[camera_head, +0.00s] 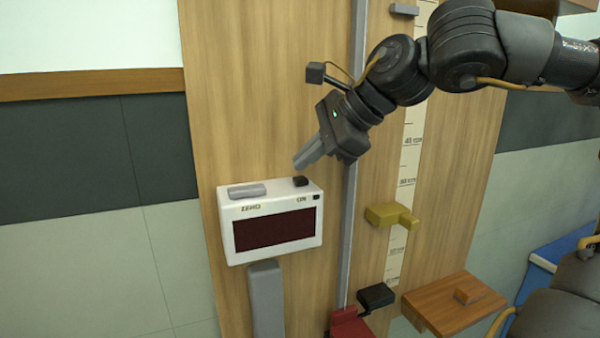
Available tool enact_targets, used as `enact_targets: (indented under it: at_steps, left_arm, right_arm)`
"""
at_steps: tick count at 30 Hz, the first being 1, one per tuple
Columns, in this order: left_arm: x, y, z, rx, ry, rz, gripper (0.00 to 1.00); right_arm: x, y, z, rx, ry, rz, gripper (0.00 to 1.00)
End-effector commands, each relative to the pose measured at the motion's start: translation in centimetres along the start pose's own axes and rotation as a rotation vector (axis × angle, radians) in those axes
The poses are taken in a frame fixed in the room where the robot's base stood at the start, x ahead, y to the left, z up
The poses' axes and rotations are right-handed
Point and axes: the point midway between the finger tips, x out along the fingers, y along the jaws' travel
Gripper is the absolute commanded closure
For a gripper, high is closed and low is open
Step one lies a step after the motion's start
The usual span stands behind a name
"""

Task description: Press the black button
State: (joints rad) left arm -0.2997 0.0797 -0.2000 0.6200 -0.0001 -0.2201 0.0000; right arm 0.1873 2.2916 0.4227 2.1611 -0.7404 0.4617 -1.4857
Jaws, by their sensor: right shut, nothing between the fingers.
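A white box-shaped device (230,224) with a dark red display (275,229) is mounted on the wooden panel. The black button (300,181) sits on its top face near the right end. A grey bar-shaped button (247,190) lies on the top face at the left. My right gripper (299,165) is shut and empty, its fingertips pointing down and left just above the black button. A small gap seems to show between them; whether they touch is hard to tell. My left gripper is not in view.
A grey vertical rail (349,220) and a marked scale (409,160) run down the panel on the right. A yellow pointer (391,215), a black block (376,297), a red part (350,324) and a wooden shelf (440,310) stick out there. Left of the device is clear.

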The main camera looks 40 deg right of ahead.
Motion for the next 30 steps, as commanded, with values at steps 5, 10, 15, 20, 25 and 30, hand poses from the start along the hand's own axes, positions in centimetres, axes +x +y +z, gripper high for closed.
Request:
enact_targets:
  at_steps: [5, 10, 15, 20, 25, 30]
  left_arm:
    - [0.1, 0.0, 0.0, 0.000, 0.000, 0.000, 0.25]
    - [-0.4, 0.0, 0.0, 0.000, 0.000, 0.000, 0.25]
    - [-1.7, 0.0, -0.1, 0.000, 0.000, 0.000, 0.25]
    - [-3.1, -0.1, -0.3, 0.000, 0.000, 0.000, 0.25]
    - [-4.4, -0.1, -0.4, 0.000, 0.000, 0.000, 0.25]
    - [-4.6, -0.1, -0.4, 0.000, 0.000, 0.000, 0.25]
  right_arm:
    - [0.0, 0.0, 0.0, 0.000, 0.000, 0.000, 1.00]
    - [-0.3, -0.3, 0.3, 0.000, 0.000, 0.000, 1.00]
    - [-1.5, -1.1, 1.1, 0.000, 0.000, -0.001, 1.00]
    - [-2.7, -2.0, 2.0, 0.001, 0.000, 0.000, 1.00]
    - [-3.9, -2.9, 2.9, 0.000, 0.000, -0.001, 1.00]
    - [-4.2, -3.1, 3.1, 0.000, 0.000, 0.000, 1.00]
